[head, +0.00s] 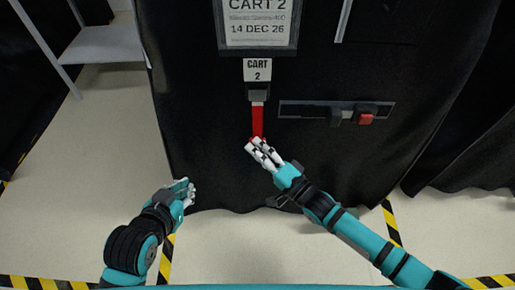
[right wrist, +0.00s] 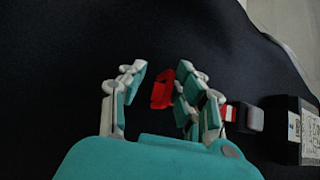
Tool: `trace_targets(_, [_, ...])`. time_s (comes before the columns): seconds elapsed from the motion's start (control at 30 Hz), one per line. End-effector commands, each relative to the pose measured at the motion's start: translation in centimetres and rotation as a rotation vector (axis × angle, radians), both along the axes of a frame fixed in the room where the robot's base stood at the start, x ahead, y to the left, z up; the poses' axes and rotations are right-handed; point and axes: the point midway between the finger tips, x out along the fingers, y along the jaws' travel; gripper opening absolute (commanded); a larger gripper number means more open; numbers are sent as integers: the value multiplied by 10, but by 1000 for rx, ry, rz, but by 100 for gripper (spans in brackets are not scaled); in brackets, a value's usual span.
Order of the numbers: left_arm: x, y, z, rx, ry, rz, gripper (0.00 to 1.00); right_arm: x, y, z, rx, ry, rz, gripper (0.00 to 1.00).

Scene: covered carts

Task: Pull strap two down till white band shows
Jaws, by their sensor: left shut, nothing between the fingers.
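The red strap (head: 257,118) hangs from a dark buckle (head: 258,91) under the "CART 2" tag (head: 257,70) on the black-covered cart. My right gripper (head: 254,147) is at the strap's lower end. In the right wrist view, the red strap end (right wrist: 162,88) lies between the parted fingers of my right gripper (right wrist: 160,85), and I see no clear grip on it. A red and pale patch (right wrist: 230,113) shows beside the buckle there; I cannot tell if the pale part belongs to the strap or a finger. My left gripper (head: 188,190) is shut and empty, low and left of the strap.
A dark bar (head: 300,109) with a second buckle and red tab (head: 366,118) is on the cover to the right. A sign (head: 257,22) reads "CART 2, 14 DEC 26". A grey shelf (head: 103,45) stands at upper left. Yellow-black tape (head: 60,283) marks the open floor.

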Motion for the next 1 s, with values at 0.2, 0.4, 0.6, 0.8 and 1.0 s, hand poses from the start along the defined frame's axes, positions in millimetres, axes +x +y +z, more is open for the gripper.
trace_targets(0.2, [0,0,0,0,1,0,0,1,0,3,6,-6,0,32])
trace_targets(0.4, [0,0,0,0,1,-1,0,-11,-13,1,4,-6,0,32])
trace_targets(0.6, [0,0,0,0,1,0,0,-41,-43,-6,1,-1,0,32])
trace_targets(0.8, [0,0,0,0,1,0,0,-68,-70,-11,1,-2,0,32])
trace_targets(1.0, [0,0,0,0,1,0,0,-81,-83,-13,4,-4,0,32])
